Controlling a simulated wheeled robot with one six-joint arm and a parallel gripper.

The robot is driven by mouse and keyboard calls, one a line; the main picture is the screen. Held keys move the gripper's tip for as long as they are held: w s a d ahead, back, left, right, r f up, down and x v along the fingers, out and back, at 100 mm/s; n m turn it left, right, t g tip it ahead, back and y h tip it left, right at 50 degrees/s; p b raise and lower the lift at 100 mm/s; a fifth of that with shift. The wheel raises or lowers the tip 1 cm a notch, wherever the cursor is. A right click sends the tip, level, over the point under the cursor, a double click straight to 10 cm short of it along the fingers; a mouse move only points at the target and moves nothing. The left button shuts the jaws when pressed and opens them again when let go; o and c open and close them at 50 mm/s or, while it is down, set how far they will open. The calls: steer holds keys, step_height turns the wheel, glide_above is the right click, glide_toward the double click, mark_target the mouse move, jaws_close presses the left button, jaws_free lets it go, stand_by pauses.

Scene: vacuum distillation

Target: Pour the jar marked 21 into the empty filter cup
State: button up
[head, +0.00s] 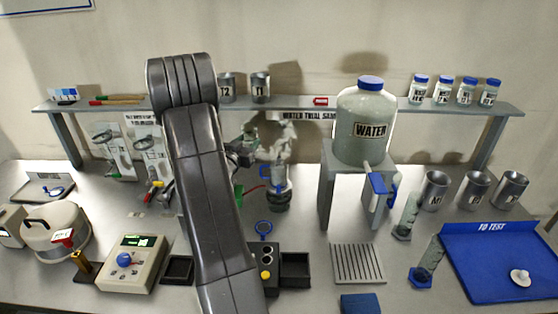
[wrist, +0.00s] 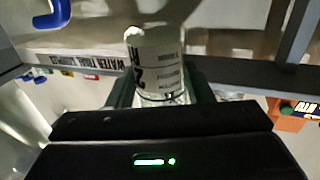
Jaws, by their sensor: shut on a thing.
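My gripper (wrist: 163,92) is shut on a jar (wrist: 155,62) with a white printed label and clear glass below it. The label's large characters are turned sideways; I cannot read the full number. In the head view my gripper (head: 243,153) is behind my raised arm, at mid-bench in front of the shelf, and the jar is hard to make out. A clear vessel with blue fittings (head: 274,178), seemingly the filter cup, stands on a dark flask (head: 279,201) just right of and below my gripper. Its inside is not visible.
A large water bottle (head: 367,125) stands on a grey stand (head: 342,178) to the right. The shelf (head: 310,104) runs behind, with several blue-capped jars (head: 443,89) at its right. Metal cups (head: 474,190) and a blue tray (head: 490,255) occupy the right side.

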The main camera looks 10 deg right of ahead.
step_height(320, 180, up, 5)
steer(key=shift+r+p, duration=0.1)
steer(key=shift+p, duration=0.4)
steer(key=s+a+r+b, duration=0.1)
steer(key=s+a+r, duration=0.15)
steer(key=s, duration=1.35)
steer(key=w+a+f+n+t+y, duration=0.1)
steer(key=w+f+y, duration=0.1)
steer(key=f, duration=0.5)
steer(key=w+a+f+n+y+b, duration=0.1)
steer(key=w+f+y, duration=0.1)
steer(key=w+f, duration=0.3)
steer(key=shift+a+f+n+t, duration=0.4)
steer(key=shift+f, duration=0.55)
steer(key=shift+s, duration=0.1)
